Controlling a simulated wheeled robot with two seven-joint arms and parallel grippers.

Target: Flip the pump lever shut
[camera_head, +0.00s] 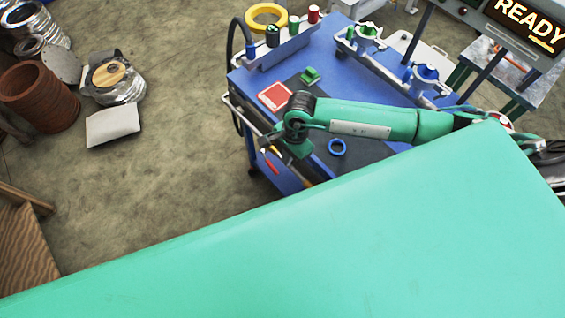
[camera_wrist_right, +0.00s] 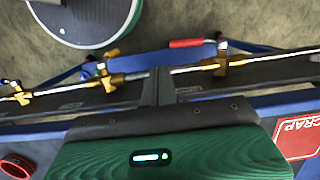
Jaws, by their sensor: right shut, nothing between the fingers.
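A red lever handle (camera_wrist_right: 196,42) shows in the right wrist view, pointing left beside a brass valve (camera_wrist_right: 228,58) on a metal pipe along the cart edge. It is up and to the right of my right gripper's fingertips (camera_wrist_right: 161,72), seemingly apart from them; the depth gap is hard to tell. The fingers are shut and empty. In the head view my right gripper (camera_head: 300,148) reaches down at the front-left edge of the blue cart (camera_head: 350,92); its fingertips are hard to make out. A small red handle (camera_head: 271,165) shows beside it. My left gripper is not in view.
More brass fittings (camera_wrist_right: 112,68) sit on the pipe. Metal ducts and rust-coloured pipe (camera_head: 42,97) stand on the floor at left.

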